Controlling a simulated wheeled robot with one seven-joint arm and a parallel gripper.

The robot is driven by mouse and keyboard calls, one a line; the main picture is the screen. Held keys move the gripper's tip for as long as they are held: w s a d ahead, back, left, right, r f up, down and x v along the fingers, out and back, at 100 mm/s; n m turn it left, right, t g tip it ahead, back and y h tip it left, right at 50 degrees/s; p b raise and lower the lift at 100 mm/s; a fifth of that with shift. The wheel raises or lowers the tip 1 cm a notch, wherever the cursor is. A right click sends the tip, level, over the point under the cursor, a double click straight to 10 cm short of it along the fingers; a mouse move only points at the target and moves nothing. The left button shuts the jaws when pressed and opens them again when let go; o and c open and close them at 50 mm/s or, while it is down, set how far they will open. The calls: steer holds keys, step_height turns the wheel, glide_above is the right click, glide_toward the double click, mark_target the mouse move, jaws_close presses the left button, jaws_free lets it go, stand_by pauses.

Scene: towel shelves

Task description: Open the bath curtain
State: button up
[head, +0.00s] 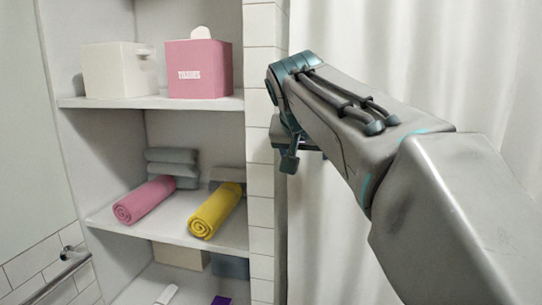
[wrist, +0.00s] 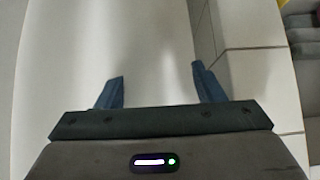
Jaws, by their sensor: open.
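The white bath curtain (head: 335,215) hangs in folds from the tiled wall edge across the right of the head view, partly hidden behind my arm. In the wrist view the curtain (wrist: 150,45) fills the space ahead of and between my fingers. My gripper (wrist: 157,85) is open, with its two blue fingers apart and nothing clearly gripped. The right finger is close to the curtain's edge beside the tiles. I cannot tell whether the fingers touch the cloth. In the head view my gripper (head: 290,160) is mostly hidden by my wrist, in front of the curtain's left edge.
A tiled wall edge (head: 261,150) stands left of the curtain. Left of it, shelves (head: 110,102) hold a pink tissue box (head: 198,72), a white box (head: 112,70), a rolled pink towel (head: 143,200) and a yellow one (head: 215,210). A metal rail (head: 50,284) is at lower left.

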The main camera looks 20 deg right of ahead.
steer(key=shift+x, duration=1.2)
steer(key=c, duration=1.3)
jaws_close()
